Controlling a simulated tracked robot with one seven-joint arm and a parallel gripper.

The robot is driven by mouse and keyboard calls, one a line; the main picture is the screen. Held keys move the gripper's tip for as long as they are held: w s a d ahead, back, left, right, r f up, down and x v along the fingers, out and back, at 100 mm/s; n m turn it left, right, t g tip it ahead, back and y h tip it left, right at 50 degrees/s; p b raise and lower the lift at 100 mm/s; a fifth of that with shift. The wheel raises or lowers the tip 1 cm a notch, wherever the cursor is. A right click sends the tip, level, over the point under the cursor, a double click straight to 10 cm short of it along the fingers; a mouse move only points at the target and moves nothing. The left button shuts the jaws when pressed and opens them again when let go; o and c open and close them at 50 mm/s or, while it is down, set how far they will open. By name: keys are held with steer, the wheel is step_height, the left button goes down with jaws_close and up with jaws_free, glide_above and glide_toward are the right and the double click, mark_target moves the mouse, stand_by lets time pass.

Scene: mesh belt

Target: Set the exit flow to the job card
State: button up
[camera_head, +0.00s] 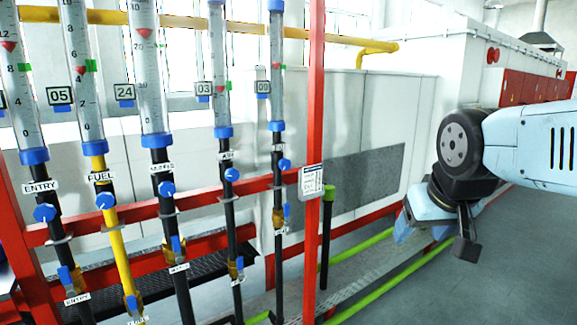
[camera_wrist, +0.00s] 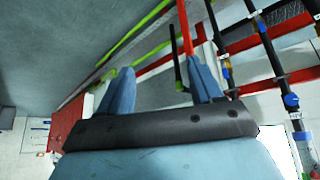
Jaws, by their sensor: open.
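Several upright clear flow tubes with blue end collars stand in a red frame in the head view. The two leftmost labels read ENTRY (camera_head: 40,187) and FUEL (camera_head: 101,177); I cannot read the rightmost one. The rightmost tube (camera_head: 277,95) has a green marker, a tag (camera_head: 263,87) that seems to read 09, and a blue knob (camera_head: 284,164) on its black pipe. A white card (camera_head: 311,180) with print too small to read hangs on the red post. My gripper (camera_wrist: 163,86) is open and empty, right of the post and apart from the tubes.
A red post (camera_head: 317,120) stands between my arm and the tubes. Green pipes (camera_head: 365,293) run low along the floor. A white cabinet (camera_head: 382,110) with a grey mesh panel is behind. Grey floor (camera_head: 480,290) is clear at the right.

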steer(key=shift+o, duration=0.2)
steer(key=w+n+t, duration=0.1)
steer(key=w+t, duration=0.1)
steer(key=w, duration=0.9)
steer(key=shift+a+r+t, duration=0.25)
steer(key=shift+a+t, duration=0.1)
steer(key=shift+t, duration=0.05)
steer(key=n+t+y, duration=0.6)
steer(key=n+y, duration=0.2)
steer(key=y, duration=0.2)
glide_toward(286, 165)
steer(key=x, duration=1)
steer(key=shift+w+a, duration=0.1)
steer(key=shift+w, duration=0.2)
steer(key=shift+c, duration=0.2)
